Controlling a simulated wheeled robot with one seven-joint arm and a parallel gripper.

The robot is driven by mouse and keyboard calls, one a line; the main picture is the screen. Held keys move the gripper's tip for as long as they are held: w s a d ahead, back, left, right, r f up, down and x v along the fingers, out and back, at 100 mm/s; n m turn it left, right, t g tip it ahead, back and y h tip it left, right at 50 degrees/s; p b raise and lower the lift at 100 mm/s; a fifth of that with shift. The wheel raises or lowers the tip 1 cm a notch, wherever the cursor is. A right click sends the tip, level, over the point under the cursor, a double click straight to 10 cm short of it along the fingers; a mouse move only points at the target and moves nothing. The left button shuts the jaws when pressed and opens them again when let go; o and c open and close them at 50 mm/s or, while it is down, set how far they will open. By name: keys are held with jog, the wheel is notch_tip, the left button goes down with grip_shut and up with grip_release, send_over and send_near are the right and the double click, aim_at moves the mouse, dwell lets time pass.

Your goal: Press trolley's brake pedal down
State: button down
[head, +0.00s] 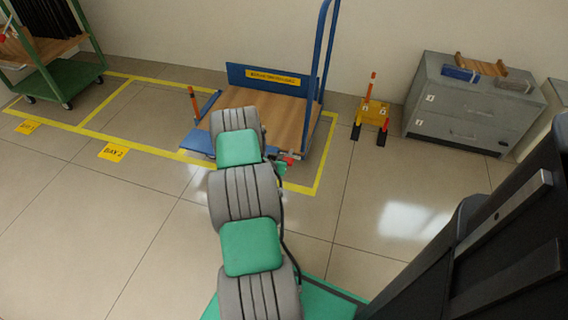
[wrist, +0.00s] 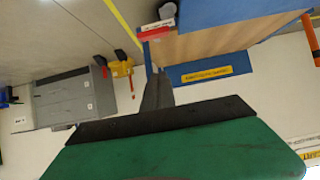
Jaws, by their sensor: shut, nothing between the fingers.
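The trolley, with a wooden deck (head: 270,112), blue end board and tall blue handle, stands in a marked floor bay in the head view. Its red brake pedal (head: 289,159) shows low at the deck's near right corner, just right of my arm. In the head view my arm mostly hides the gripper.
Yellow floor lines (head: 318,170) surround the trolley. A yellow block with an orange post (head: 372,110) stands to its right, then a grey drawer cabinet (head: 465,112). A green trolley (head: 62,80) stands far left.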

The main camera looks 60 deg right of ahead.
jog(key=b, duration=0.4)
send_near(288, 156)
jog(key=d+r, duration=0.2)
jog(key=d, duration=0.1)
jog(key=shift+w+d+r, duration=0.1)
jog(key=shift+w+d, duration=0.1)
jog(key=shift+d, duration=0.05)
jog(key=shift+a+f+b, duration=0.2)
jog(key=shift+f+b, duration=0.05)
jog(key=shift+f, duration=0.35)
jog(key=shift+a+f+b, duration=0.25)
jog(key=shift+f, duration=0.35)
jog(key=shift+a+f, duration=0.15)
jog(key=shift+f, duration=0.25)
jog(key=shift+a+f, duration=0.1)
